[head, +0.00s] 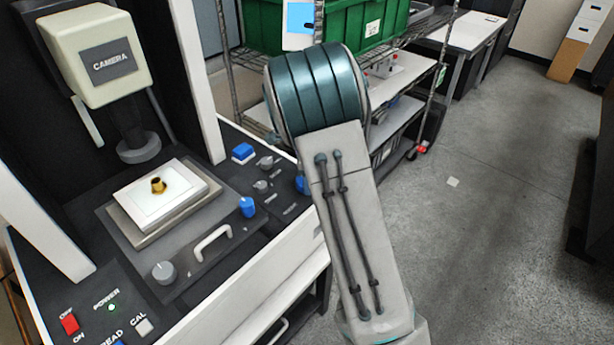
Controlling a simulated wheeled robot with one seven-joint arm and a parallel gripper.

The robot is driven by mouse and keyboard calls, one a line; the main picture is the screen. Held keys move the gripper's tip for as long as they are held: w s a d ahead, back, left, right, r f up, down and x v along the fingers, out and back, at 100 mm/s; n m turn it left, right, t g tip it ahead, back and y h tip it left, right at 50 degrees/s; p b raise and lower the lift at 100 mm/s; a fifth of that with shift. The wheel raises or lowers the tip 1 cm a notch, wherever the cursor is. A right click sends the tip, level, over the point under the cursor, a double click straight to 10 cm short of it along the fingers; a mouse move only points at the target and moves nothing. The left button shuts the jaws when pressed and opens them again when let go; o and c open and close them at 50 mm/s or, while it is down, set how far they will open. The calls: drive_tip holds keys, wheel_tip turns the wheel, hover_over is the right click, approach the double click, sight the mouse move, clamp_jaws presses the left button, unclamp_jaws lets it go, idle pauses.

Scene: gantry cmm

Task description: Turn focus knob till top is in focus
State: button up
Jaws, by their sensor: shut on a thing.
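A camera measuring machine stands at the left, with a cream head labelled CAMERA (112,62) above a stage. A small brass part (158,184) stands on the white plate (190,180) of the stage. Right of the stage are a blue knob (248,207), two small grey knobs (265,162) (261,185) and a blue piece (300,184) partly hidden by my arm. A larger grey knob (164,272) is at the front. The small labels are too blurred to tell which knob is focus. My arm crosses the middle; my gripper is hidden behind it.
A white handle (213,243) stands up from the panel front. A red power switch (69,323) and a CAL button (143,326) are at lower left. A blue button (243,152) is by the right post. A wire shelf with a green crate (345,25) stands behind. Floor at right is open.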

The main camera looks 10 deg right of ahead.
drive_tip(key=o, duration=1)
drive_tip(key=shift+c, duration=0.2)
drive_tip(key=shift+r, duration=0.1)
wheel_tip(320, 180, up, 14)
drive_tip(key=b, duration=0.1)
drive_tip(key=s+n+t, duration=0.3)
drive_tip(key=s+n, duration=1.7)
drive_tip(key=s, duration=0.8)
drive_tip(key=shift+f, duration=0.25)
drive_tip(key=shift+d, duration=0.1)
